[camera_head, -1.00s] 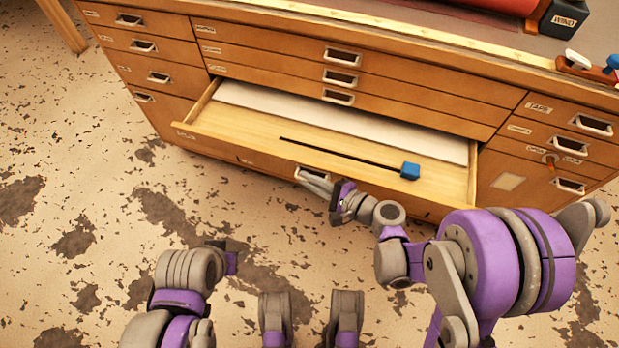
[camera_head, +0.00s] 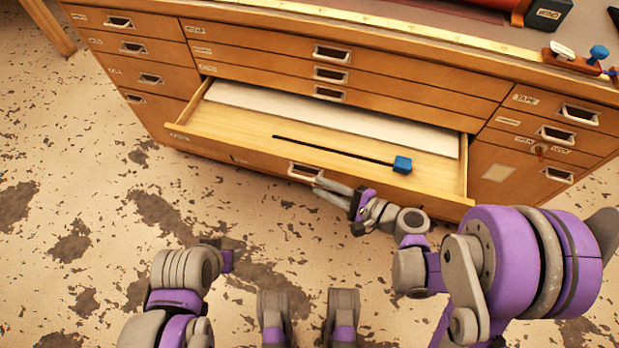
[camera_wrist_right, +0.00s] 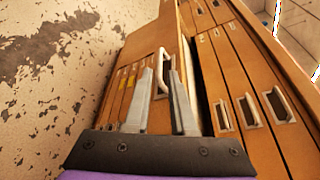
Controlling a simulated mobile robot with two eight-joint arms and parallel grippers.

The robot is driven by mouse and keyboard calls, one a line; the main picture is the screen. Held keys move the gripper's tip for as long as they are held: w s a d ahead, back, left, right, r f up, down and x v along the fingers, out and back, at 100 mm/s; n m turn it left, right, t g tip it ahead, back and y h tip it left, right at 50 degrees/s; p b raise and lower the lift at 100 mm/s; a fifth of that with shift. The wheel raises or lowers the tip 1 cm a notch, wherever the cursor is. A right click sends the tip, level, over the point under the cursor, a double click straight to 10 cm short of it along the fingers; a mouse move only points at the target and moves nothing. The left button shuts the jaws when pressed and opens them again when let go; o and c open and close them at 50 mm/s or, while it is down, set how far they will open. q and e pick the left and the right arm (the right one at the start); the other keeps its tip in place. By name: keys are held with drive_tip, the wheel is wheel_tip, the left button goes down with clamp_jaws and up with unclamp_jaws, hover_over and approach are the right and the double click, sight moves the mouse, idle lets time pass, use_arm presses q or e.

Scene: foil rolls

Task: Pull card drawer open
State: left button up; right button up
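A wide wooden drawer (camera_head: 225,140) in the middle of the cabinet stands pulled out. Its front label is too small to read, so I cannot tell if it is the card drawer. Inside lie a white sheet (camera_head: 300,104) and a dark rod with a blue block (camera_head: 402,164). The drawer's handle (camera_head: 305,171) is on its front face. My right gripper (camera_head: 317,187) is open and empty, just right of and below this handle. In the wrist view its fingers are apart, with a pale handle (camera_wrist_right: 164,70) beyond them. My left gripper (camera_head: 226,259) is low over the floor, its fingers not clear.
The cabinet's other drawers are shut, among them one labelled TAPE (camera_head: 525,99) at right. A yellow ruler strip (camera_head: 380,32) runs along the top edge. A red roll (camera_head: 490,4) and a dark box (camera_head: 548,14) stand on top. The floor in front is clear.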

use_arm(q)
drive_tip(key=shift+r, duration=0.25)
use_arm(e)
drive_tip(key=v, duration=0.4)
drive_tip(key=s+d+n+g+h, duration=0.5)
drive_tip(key=s+d+n+h, duration=0.4)
drive_tip(key=s+n+h, duration=0.4)
use_arm(q)
wheel_tip(320, 180, up, 24)
drive_tip(key=w+t+p, duration=0.1)
drive_tip(key=p, duration=2)
drive_tip(key=shift+w+r+p, duration=0.15)
drive_tip(key=shift+w+p, duration=0.05)
drive_tip(key=shift+p, duration=0.1)
use_arm(e)
wheel_tip(320, 180, up, 25)
drive_tip(key=t, duration=0.1)
drive_tip(key=shift+w+d+n+y, duration=0.2)
drive_tip(key=shift+d+n+y, duration=0.1)
drive_tip(key=shift+d+n, duration=0.15)
